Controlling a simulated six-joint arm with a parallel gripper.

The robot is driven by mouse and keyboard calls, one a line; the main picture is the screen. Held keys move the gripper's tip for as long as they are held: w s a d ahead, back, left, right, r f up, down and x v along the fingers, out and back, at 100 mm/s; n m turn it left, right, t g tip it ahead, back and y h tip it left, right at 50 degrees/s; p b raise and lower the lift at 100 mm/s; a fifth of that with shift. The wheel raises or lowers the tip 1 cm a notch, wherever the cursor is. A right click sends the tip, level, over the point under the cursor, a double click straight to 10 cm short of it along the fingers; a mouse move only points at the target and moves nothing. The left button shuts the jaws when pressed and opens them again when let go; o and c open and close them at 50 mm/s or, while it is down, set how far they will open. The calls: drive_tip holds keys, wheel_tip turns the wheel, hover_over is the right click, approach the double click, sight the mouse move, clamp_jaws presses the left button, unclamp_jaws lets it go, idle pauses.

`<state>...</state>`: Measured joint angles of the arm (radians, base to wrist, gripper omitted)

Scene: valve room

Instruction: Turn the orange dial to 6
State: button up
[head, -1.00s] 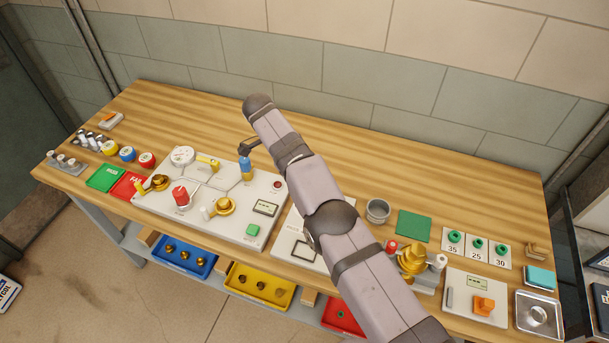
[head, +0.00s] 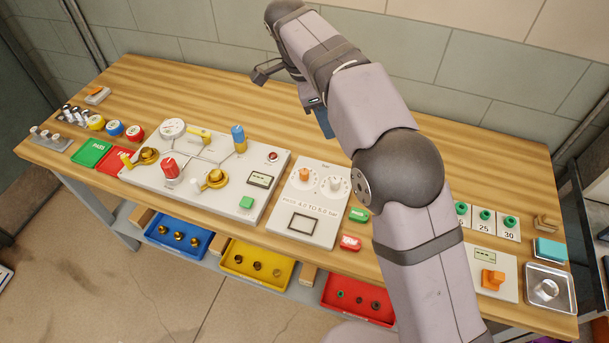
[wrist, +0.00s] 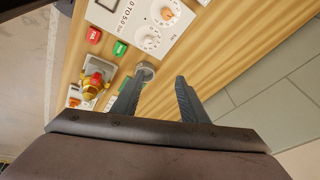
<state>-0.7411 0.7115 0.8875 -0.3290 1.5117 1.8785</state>
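The orange dial (head: 304,175) is a small knob on a white round scale, on the left of a white panel (head: 322,228). A white dial (head: 335,184) sits to its right. Both also show in the wrist view, the orange dial (wrist: 166,14) near the top edge and the white dial (wrist: 150,40) below it. The scale numbers are too small to read, so I cannot tell the orange dial's setting. My gripper (wrist: 159,76) is open and empty, above the bench and apart from both dials.
A larger valve panel (head: 225,205) with red, yellow and blue handles stands left of the dial panel. Green (head: 358,214) and red (head: 350,243) tags lie close to the dial panel's right edge. A grey cup (wrist: 146,70) shows beyond my fingers. Bench behind the panels is clear.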

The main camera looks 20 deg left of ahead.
drive_tip(key=s+d+f+n+y, duration=0.2)
drive_tip(key=s+f+n, duration=0.3)
drive_tip(key=f+n, duration=0.5)
drive_tip(key=n+t+y, duration=0.1)
drive_tip(key=n+y, duration=0.1)
drive_tip(key=n, duration=0.5)
approach(304, 172)
drive_tip(key=f, duration=0.2)
drive_tip(key=shift+w+p+x, duration=0.15)
drive_tip(key=shift+p+x, duration=0.5)
drive_tip(key=shift+x, duration=1.1)
drive_tip(key=shift+w+p+x, duration=0.2)
drive_tip(key=shift+p+x, duration=0.4)
drive_tip(key=shift+x, duration=1.2)
drive_tip(key=shift+r, duration=0.15)
clamp_jaws()
